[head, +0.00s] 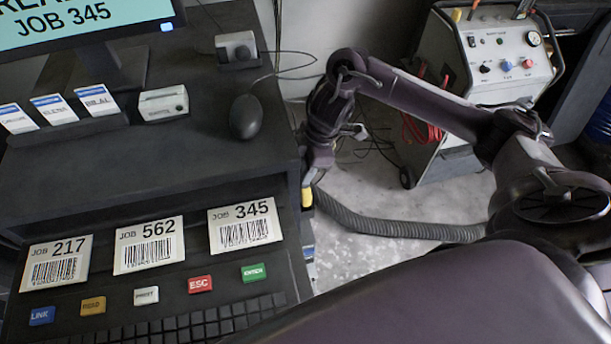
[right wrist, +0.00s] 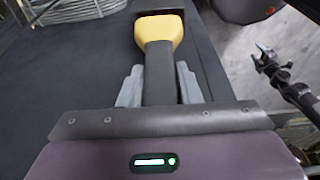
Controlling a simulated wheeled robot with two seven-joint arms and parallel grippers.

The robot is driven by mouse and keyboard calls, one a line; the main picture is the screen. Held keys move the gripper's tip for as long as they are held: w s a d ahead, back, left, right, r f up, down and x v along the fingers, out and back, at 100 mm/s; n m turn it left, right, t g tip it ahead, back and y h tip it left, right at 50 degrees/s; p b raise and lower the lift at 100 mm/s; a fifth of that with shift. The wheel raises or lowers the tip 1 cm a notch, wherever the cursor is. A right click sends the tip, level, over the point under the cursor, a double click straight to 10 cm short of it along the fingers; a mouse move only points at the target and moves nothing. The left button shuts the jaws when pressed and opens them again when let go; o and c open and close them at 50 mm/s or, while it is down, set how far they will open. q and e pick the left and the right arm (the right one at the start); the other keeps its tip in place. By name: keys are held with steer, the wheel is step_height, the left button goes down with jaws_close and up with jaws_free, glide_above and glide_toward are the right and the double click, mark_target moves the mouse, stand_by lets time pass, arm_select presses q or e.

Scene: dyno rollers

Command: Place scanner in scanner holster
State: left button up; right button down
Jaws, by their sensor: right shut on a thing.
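My right gripper (head: 318,163) is at the right side of the dark desk, over the gap beside it. In the right wrist view its two grey fingers (right wrist: 158,88) are shut on the black handle of the scanner (right wrist: 160,32). The scanner's yellow head points away from the gripper, with a dark end at the top of the picture. In the head view only a small yellow part of the scanner (head: 307,197) shows, close to the desk's side. I cannot pick out the scanner holster for certain. My left gripper is not in view.
The desk (head: 190,190) carries job cards (head: 148,243), coloured keys (head: 200,284), a keyboard, a mouse (head: 246,117) and a monitor (head: 85,25). A ribbed hose (head: 400,226) crosses the floor behind my arm. A wheeled cart with gauges (head: 490,55) stands at the back right.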

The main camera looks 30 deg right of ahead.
steer(key=shift+f, duration=0.75)
steer(key=shift+f+b, duration=0.35)
steer(key=shift+f, duration=1.35)
steer(key=shift+f, duration=0.2)
steer(key=c, duration=1.1)
jaws_free()
steer(key=shift+o, duration=0.2)
steer(key=w+p+v, duration=0.1)
steer(key=p+v, duration=0.1)
steer(key=v, duration=1)
steer(key=shift+s+r, duration=0.2)
steer(key=shift+s, duration=0.35)
